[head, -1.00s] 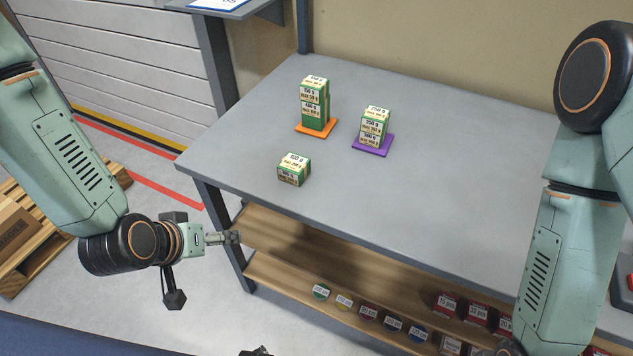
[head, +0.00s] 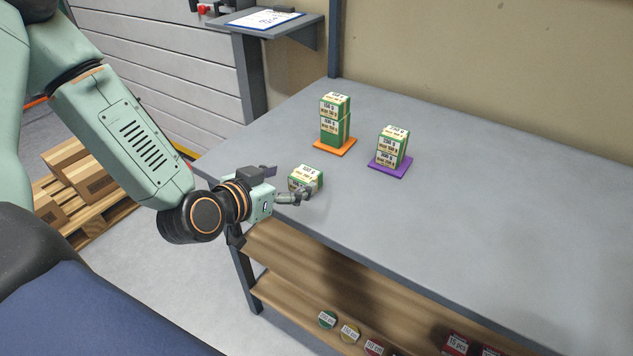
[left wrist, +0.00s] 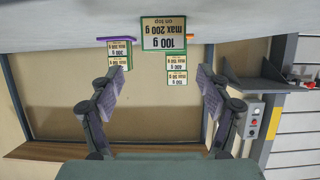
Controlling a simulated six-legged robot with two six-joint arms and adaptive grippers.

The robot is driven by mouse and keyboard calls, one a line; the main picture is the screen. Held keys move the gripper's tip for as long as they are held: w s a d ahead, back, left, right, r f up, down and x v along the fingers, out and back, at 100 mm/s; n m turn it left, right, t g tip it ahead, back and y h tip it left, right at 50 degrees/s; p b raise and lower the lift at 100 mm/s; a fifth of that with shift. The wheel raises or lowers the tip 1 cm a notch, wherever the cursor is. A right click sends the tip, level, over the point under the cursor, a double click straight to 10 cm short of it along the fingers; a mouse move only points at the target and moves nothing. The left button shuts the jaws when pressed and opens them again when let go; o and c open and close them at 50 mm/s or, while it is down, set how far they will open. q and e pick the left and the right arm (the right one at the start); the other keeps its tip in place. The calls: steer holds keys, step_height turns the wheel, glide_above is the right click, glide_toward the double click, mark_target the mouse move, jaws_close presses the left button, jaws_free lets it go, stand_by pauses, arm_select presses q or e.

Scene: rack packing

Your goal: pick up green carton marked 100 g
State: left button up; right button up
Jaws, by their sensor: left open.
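The green carton marked 100 g (head: 307,178) stands alone on the grey table near its left front edge. In the left wrist view, which is upside down, its label faces me and reads 100 g, max 200 g on top (left wrist: 164,34). My left gripper (head: 304,196) is at the carton's near side in the head view, partly covering its lower front. In the left wrist view its two fingers (left wrist: 160,78) are spread wide, with the carton ahead of the gap and nothing held. Whether a finger touches it cannot be told. My right gripper is out of view.
A tall green carton stack (head: 335,120) stands on an orange mat (head: 349,148) behind. A shorter stack (head: 391,147) stands on a purple mat (head: 390,168) to the right. The table's right half (head: 500,200) is clear. Round tins and red boxes sit on the lower shelf (head: 300,270).

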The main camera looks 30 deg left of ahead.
mark_target(305, 174)
arm_select(q)
steer(key=shift+w+a+f+b, duration=0.2)
steer(key=shift+w+f+b, duration=0.4)
steer(key=shift+w, duration=0.25)
steer(key=b+x, duration=0.2)
steer(key=x, duration=0.2)
steer(key=shift+w+d+f, duration=0.15)
steer(key=shift+f, duration=0.05)
steer(key=shift+w+f, duration=0.15)
steer(key=shift+w, duration=0.3)
steer(key=shift+c, duration=1)
steer(key=c, duration=1.1)
